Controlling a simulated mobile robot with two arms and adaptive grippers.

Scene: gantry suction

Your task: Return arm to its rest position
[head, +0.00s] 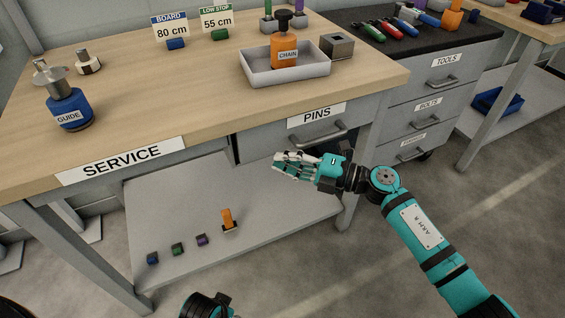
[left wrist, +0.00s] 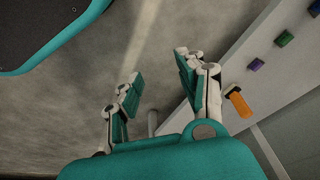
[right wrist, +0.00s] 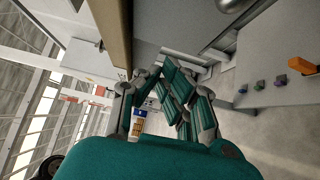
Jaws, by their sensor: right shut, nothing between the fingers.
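My right gripper (head: 281,164) is shut and empty in the head view. It hangs in front of the bench, below the PINS drawer (head: 316,127) and above the lower shelf (head: 290,203). Its arm comes in from the bottom right. In the right wrist view, its fingers (right wrist: 165,78) come close together with nothing held. In the left wrist view, my left gripper (left wrist: 160,72) is open and empty, with the floor behind its fingers. Only a part of my left arm shows at the head view's bottom edge; its fingers are out of that view.
The SERVICE bench (head: 190,95) holds a blue GUIDE bottle (head: 70,109) and a grey tray (head: 259,79) with an orange CHAIN bottle (head: 285,47). Several small blocks and an orange piece (head: 228,219) sit on the lower shelf. The tool cabinet (head: 430,92) stands right. Floor between is clear.

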